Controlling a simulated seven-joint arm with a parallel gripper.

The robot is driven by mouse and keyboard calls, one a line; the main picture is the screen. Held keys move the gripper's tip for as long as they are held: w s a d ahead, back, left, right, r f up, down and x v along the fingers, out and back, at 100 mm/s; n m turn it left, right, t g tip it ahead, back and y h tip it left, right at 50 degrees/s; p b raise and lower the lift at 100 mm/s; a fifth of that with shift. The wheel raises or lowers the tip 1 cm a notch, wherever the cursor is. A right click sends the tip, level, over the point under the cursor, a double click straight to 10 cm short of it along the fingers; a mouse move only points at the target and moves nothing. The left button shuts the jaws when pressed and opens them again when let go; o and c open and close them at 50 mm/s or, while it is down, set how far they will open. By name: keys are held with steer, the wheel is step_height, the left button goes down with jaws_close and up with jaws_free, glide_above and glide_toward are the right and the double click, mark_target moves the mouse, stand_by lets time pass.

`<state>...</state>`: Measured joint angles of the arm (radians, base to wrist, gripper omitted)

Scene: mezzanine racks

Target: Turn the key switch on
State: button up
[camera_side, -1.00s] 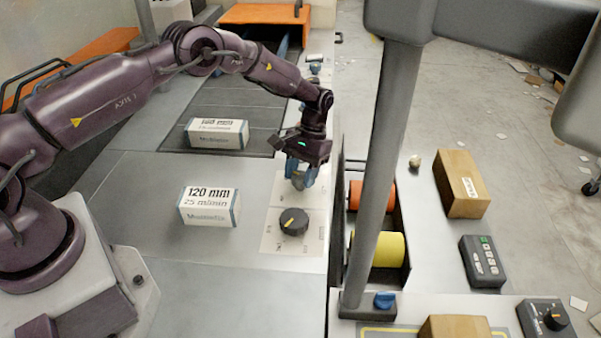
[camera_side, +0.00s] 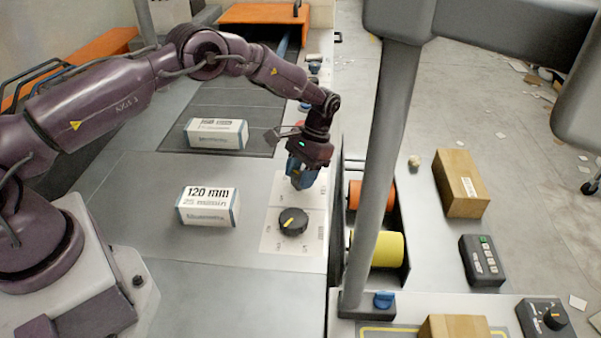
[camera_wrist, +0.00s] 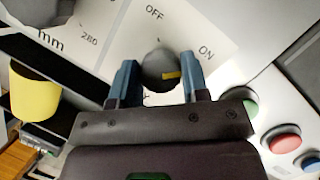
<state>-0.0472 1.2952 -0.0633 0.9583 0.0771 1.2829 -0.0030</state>
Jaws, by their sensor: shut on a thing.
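The key switch (camera_wrist: 156,66) is a round grey knob with a yellow mark, set on a white plate (camera_wrist: 128,40) printed OFF above and ON to the upper right. In the wrist view its yellow mark lies on the right side of the knob, on the side of the ON label. My gripper (camera_wrist: 158,80) is shut on the knob, with one blue finger on each side. In the side view my gripper (camera_side: 302,182) is low over the plate and hides the switch.
A black dial (camera_side: 292,222) with a yellow pointer sits just in front of my gripper. A 120 mm box (camera_side: 208,207) and another box (camera_side: 216,133) stand to the left. A grey post (camera_side: 384,170) and yellow roller (camera_side: 376,249) stand to the right. A red button (camera_wrist: 284,140) is nearby.

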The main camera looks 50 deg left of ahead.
steer(key=o, duration=0.9)
steer(key=shift+r, duration=0.1)
steer(key=v, duration=1.2)
steer(key=shift+w+r, duration=0.2)
steer(key=shift+r, duration=0.15)
